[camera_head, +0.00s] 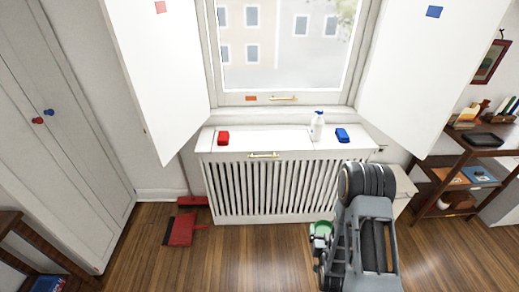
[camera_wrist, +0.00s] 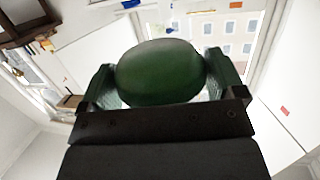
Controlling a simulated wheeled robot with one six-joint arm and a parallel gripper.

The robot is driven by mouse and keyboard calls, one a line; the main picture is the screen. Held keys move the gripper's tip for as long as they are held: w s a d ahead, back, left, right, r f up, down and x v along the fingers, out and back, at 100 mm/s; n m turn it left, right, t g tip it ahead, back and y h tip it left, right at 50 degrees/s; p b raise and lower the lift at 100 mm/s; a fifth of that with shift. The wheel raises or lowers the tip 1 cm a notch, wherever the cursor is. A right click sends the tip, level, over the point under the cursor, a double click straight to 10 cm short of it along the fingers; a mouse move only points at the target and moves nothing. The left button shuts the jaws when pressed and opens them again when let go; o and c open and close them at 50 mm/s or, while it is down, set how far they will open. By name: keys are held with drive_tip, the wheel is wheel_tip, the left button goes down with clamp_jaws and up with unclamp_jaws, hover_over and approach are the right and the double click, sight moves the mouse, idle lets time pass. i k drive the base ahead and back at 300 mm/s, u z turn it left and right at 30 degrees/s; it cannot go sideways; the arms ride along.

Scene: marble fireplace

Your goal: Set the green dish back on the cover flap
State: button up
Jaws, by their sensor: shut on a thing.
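The green dish (camera_wrist: 160,72) fills the middle of the wrist view, between the two fingers of my gripper (camera_wrist: 162,78), which is shut on it. In the head view the green dish (camera_head: 322,228) shows at the left of my arm, in front of the radiator cover and lower in the picture than its top. Its far side and inside are hidden. The cover flap (camera_head: 262,138) appears to be the white panel on top of the radiator cover, with a brass handle (camera_head: 263,155) at its front edge. My gripper is apart from it.
A red object (camera_head: 223,138), a white bottle (camera_head: 317,126) and a blue object (camera_head: 342,135) stand along the cover top. Open white shutters (camera_head: 160,75) flank the window. A red dustpan (camera_head: 181,229) lies on the floor. A wooden shelf (camera_head: 452,166) stands right.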

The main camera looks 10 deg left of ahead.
sight(262, 143)
drive_tip(key=u, duration=0.9)
drive_tip(key=i, duration=1)
